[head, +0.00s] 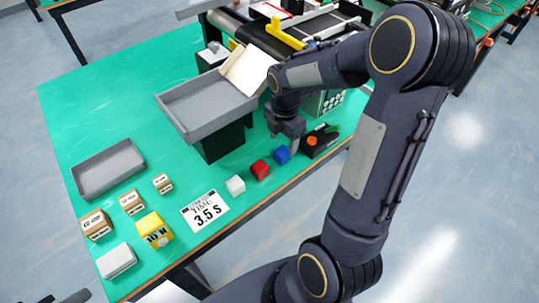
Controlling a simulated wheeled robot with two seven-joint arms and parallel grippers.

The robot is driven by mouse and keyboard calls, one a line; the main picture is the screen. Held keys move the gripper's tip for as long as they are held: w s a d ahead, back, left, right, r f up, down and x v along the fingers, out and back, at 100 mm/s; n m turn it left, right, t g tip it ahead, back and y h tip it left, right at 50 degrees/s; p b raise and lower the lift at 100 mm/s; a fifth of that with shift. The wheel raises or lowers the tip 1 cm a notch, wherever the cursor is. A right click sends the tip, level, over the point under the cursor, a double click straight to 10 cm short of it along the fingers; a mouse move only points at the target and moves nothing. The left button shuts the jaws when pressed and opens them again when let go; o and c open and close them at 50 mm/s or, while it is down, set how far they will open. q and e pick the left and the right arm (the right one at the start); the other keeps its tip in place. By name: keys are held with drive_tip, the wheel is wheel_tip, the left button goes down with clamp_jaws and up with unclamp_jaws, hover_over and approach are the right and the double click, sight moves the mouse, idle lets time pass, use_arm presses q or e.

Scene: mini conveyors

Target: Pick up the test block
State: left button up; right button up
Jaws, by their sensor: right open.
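Several small blocks are on the green table, and I cannot tell which is the test block. A white cube (235,185), a red cube (260,170) and a blue cube (282,155) stand in a slanting row near the front edge. My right gripper (287,140) points down just above and beside the blue cube; it is open and seems empty. A yellow block (154,230) marked 10 N stands further left. Wooden blocks (97,224) with labels stand beside it. A dark part at the bottom left edge may be my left gripper (75,297); its jaws are unclear.
A grey tray (185,115) sits raised on a black stand, with a beige chute above its right end. A black box (318,141) with an orange button is right of the blue cube.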

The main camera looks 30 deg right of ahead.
sight(282, 151)
drive_tip(key=f, duration=0.6)
drive_tip(key=shift+w+d+f, duration=0.25)
drive_tip(key=shift+w+f, duration=0.1)
drive_tip(key=shift+f, duration=0.05)
drive_tip(key=c, duration=1.1)
drive_tip(key=shift+r, duration=0.1)
